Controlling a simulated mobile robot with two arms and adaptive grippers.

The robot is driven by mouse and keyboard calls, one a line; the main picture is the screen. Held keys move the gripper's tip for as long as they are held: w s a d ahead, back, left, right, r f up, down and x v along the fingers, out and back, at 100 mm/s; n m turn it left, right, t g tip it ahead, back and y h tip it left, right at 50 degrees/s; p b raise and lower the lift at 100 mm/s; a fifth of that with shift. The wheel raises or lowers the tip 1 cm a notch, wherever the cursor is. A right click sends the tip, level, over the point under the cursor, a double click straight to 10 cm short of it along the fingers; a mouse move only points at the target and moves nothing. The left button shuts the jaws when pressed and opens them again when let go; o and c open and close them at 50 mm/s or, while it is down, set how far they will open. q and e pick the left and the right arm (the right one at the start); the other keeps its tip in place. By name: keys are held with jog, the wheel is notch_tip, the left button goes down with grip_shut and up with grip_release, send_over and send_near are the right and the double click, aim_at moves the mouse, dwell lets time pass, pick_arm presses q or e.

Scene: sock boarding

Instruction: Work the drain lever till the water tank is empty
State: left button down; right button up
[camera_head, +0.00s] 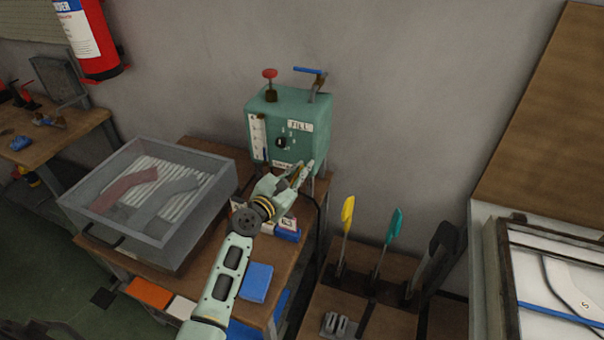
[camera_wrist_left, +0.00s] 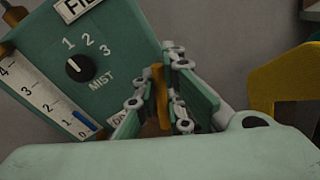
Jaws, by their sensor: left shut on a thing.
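The water tank (camera_head: 285,125) is a green box at the back of the table, with a FILL label, a dial and a white gauge; it also fills the left of the left wrist view (camera_wrist_left: 120,50). The gauge (camera_wrist_left: 45,100) is numbered, with a blue mark (camera_wrist_left: 85,120) low down, between 0 and 1. My left gripper (camera_head: 301,174) is at the tank's lower right front. In the left wrist view its fingers (camera_wrist_left: 158,100) are shut on an orange-brown drain lever (camera_wrist_left: 158,88). My right gripper is out of view.
A red knob (camera_head: 270,74) and a blue-handled valve (camera_head: 309,71) stand on top of the tank. A clear-walled box (camera_head: 195,218) with socks inside stands left. A blue block (camera_head: 257,282) lies beside my forearm. Yellow (camera_head: 347,215) and teal (camera_head: 394,227) upright forms stand right.

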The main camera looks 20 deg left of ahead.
pick_arm(q)
jog(key=shift+a, duration=0.1)
dwell(0.4)
jog(key=c, duration=1.8)
grip_release()
jog(key=v, duration=1.2)
